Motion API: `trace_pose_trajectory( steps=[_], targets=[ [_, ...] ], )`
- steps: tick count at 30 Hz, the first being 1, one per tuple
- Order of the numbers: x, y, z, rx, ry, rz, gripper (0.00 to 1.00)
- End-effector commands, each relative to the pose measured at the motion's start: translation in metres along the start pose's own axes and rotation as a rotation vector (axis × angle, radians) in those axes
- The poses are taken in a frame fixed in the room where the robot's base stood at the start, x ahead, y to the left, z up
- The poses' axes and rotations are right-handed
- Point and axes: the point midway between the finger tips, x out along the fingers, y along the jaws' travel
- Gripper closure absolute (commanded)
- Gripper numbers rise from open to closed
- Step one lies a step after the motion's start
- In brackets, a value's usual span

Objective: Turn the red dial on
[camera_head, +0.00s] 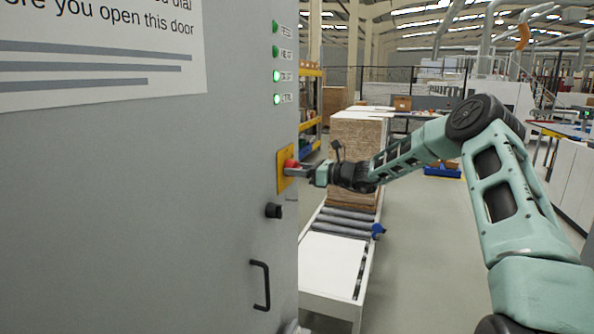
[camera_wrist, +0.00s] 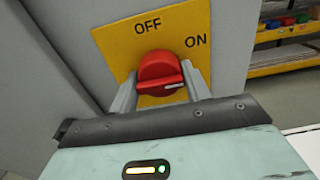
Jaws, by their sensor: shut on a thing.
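The red dial (camera_wrist: 160,68) sits on a yellow plate (camera_wrist: 112,38) marked OFF at the top and ON at the upper right. Its white mark is at the right end of its ridge, on the ON side and below that word. My gripper (camera_wrist: 158,92) is shut on the dial, one grey finger on each side. In the head view, my gripper (camera_head: 296,170) reaches in from the right to the dial (camera_head: 291,163) and hides part of it. The yellow plate (camera_head: 282,181) is on the right part of a grey cabinet face (camera_head: 150,190).
The cabinet has a black knob (camera_head: 273,211), a black door handle (camera_head: 262,286) and a column of green lamps (camera_head: 276,76), the lower ones brighter. Open floor (camera_head: 430,250) lies to the right.

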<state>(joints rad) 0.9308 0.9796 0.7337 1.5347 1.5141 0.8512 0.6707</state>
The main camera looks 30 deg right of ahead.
Motion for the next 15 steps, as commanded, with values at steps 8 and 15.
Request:
trace_pose_trajectory(
  steps=[8,15],
  targets=[
    [-0.0003,0.0,-0.001,0.002,0.001,0.0,0.31],
    [-0.0101,-0.0012,-0.0021,-0.001,0.0,-0.002,0.31]
  ],
)
